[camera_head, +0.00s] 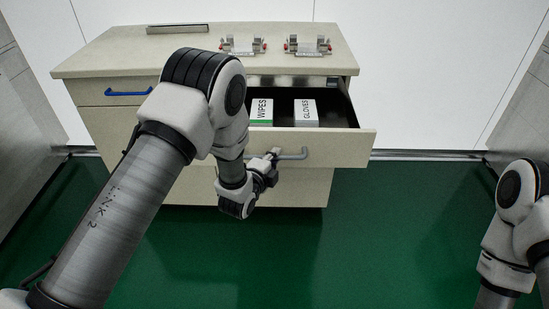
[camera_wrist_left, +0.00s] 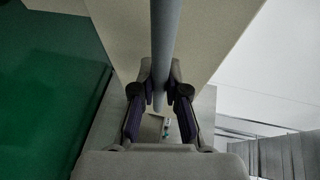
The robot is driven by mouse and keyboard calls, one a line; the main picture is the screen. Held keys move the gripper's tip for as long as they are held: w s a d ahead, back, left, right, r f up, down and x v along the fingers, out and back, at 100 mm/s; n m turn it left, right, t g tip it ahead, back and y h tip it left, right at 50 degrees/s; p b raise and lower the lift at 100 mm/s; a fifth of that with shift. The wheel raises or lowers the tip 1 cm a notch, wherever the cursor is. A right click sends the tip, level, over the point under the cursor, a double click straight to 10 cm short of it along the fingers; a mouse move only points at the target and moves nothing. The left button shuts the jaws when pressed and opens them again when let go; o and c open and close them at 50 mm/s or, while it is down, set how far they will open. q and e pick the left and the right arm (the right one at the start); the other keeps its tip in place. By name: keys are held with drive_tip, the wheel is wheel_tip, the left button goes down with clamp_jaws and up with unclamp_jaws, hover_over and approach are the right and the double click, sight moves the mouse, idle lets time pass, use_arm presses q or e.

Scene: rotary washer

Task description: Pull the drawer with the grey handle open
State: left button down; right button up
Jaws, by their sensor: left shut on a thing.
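The drawer with the grey handle (camera_head: 296,155) stands pulled out of the cabinet's right side, its front panel (camera_head: 345,147) well forward of the cabinet body. Its inside shows a white and green WIPES box (camera_head: 262,111) and a white GLOVES box (camera_head: 305,112). My left gripper (camera_head: 273,157) is shut on the left part of the grey handle. In the left wrist view the handle (camera_wrist_left: 165,40) runs between the fingers of the gripper (camera_wrist_left: 160,90). My right arm shows at the right edge, but its gripper is out of view.
A second drawer with a blue handle (camera_head: 129,93) is closed at the left. The cabinet top (camera_head: 130,44) carries metal fixtures (camera_head: 243,45) and a flat metal bar (camera_head: 177,29). Green floor (camera_head: 390,230) in front of the cabinet is clear. A white wall stands behind.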

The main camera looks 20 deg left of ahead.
use_arm(q)
drive_tip(key=c, duration=1.2)
unclamp_jaws()
drive_tip(key=v, duration=1.2)
drive_tip(key=shift+f, duration=0.1)
